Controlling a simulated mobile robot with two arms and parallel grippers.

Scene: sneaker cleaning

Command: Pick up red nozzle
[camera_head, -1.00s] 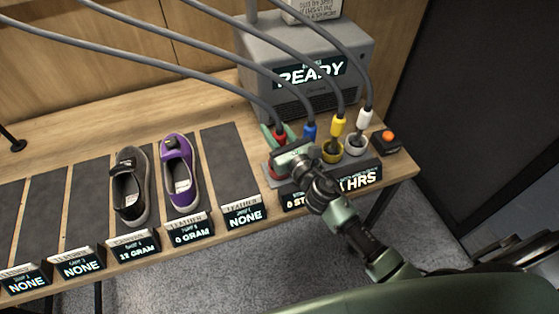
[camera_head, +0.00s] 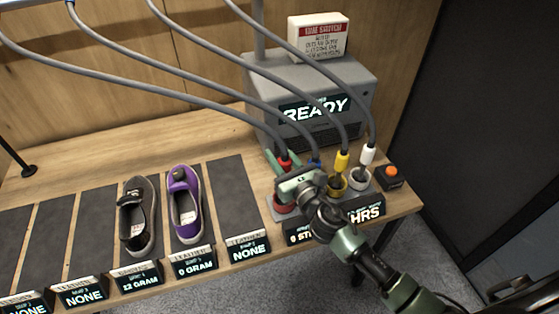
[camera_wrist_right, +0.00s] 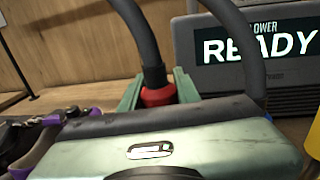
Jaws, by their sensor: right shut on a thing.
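The red nozzle (camera_head: 284,165) is on the end of a grey hose, above the red-rimmed holder (camera_head: 284,208) at the left end of the nozzle stand. My right gripper (camera_head: 281,160) is shut on the red nozzle. In the right wrist view the red nozzle (camera_wrist_right: 158,95) sits between the two green fingers, with its hose rising from it. The gripper body hides the nozzle's lower end, so I cannot tell whether it is clear of the holder. My left gripper is not in view.
Blue (camera_head: 315,163), yellow (camera_head: 342,160) and white (camera_head: 367,153) nozzles stand close on the right. The grey blower box (camera_head: 310,90) reading READY is behind. A black sneaker (camera_head: 137,215) and a purple sneaker (camera_head: 185,203) lie on dark mats at left. Hoses cross overhead.

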